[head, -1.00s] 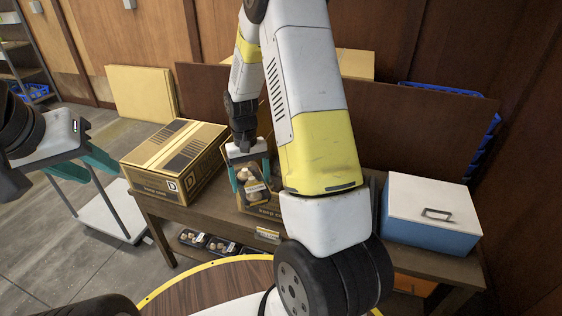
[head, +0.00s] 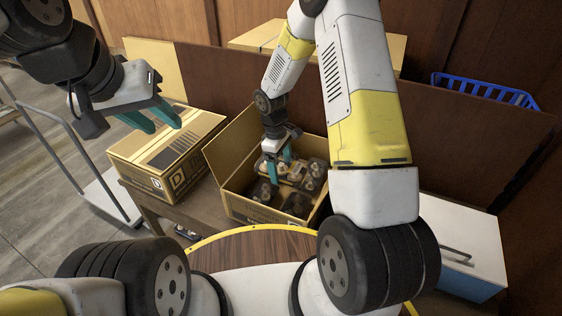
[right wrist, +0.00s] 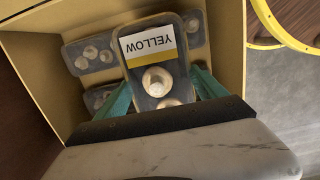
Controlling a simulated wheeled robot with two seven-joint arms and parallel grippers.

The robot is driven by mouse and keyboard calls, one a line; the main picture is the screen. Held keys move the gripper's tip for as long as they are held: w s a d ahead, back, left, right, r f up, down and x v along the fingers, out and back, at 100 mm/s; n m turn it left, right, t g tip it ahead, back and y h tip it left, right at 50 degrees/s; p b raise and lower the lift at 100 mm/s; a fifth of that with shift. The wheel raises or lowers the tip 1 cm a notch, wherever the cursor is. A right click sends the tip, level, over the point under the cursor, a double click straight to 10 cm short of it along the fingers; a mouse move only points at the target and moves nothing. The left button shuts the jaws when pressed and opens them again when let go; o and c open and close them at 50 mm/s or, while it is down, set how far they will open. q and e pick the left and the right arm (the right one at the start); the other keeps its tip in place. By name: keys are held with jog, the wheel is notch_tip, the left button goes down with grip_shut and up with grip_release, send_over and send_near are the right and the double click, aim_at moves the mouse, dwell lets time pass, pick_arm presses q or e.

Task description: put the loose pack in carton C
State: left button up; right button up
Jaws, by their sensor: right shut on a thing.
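The open carton (head: 258,211) stands on the bench with its flap raised at the left; I cannot read its letter. Several dark packs of mushrooms (head: 266,191) lie inside it. My right gripper (head: 279,166) reaches down into the carton, shut on a pack. In the right wrist view that pack (right wrist: 158,82) has a white label reading YELLOW, lies between the teal fingers (right wrist: 160,90) and overlaps other packs (right wrist: 90,54) below. I cannot tell whether it touches them. My left gripper (head: 150,117) is open and empty, above and left of the closed carton.
A closed carton (head: 162,170) marked D stands left of the open one. A blue box with a white lid (head: 455,240) is at the right. A brown panel (head: 420,130) runs behind the bench, with a blue crate (head: 485,88) beyond. A trolley (head: 95,207) stands at the left.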

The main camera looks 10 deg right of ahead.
notch_tip(320, 180, down, 8)
jog(key=shift+f, duration=0.2)
dwell(0.3)
jog(key=o, duration=1.3)
jog(key=shift+f, duration=0.1)
